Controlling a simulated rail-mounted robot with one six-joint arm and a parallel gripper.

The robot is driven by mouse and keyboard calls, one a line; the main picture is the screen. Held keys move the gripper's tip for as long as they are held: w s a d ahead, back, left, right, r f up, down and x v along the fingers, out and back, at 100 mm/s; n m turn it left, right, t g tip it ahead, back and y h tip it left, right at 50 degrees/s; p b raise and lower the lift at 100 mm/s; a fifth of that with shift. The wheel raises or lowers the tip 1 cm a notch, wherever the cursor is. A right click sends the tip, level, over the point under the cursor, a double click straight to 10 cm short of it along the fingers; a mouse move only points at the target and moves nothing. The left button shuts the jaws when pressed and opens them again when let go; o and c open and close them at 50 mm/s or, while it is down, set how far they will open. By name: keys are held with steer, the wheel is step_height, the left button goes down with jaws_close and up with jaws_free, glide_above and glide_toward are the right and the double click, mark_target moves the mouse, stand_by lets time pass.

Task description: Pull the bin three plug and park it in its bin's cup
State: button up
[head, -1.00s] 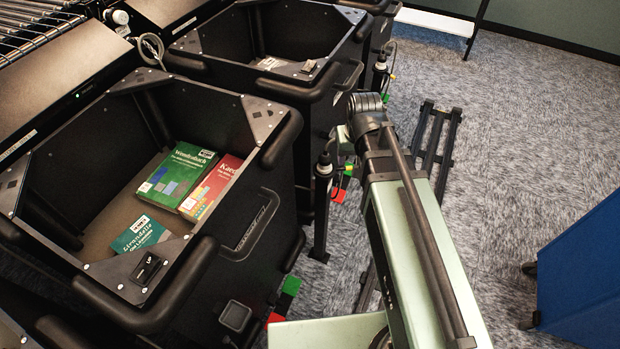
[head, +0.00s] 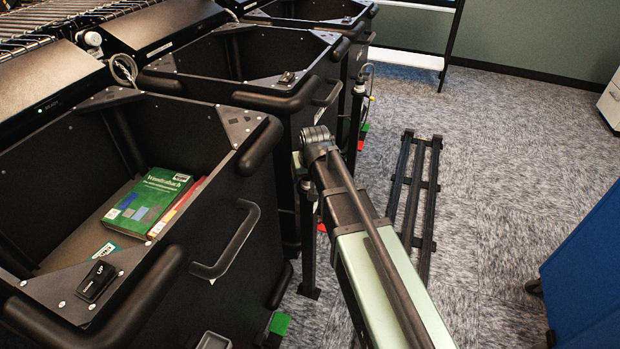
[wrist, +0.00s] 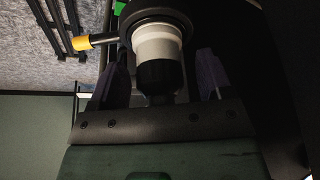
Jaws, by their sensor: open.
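In the wrist view a plug (wrist: 158,45) with a pale grey collar and a black end sits between the two fingers of my gripper (wrist: 160,75). The fingers are apart, one on each side of it; I cannot tell whether either touches it. A dark ring surrounds the plug's far end, with a yellow-tipped stub (wrist: 82,43) out to the left. The nearest bin (head: 255,165) holds books. I see no readable bin number, and cannot make out a parking cup.
A second bin (head: 335,62) stands behind the nearest one, with another dark post (head: 357,105) beside it. A black slatted rail (head: 428,200) lies on the floor to the right of my arm. A blue panel (head: 590,270) stands at far right. Carpet between is clear.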

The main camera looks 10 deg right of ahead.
steer(key=shift+c, duration=0.4)
steer(key=c, duration=1.2)
steer(key=shift+c, duration=0.3)
steer(key=shift+r, duration=0.1)
steer(key=shift+r+p, duration=1.85)
steer(key=shift+p, duration=0.25)
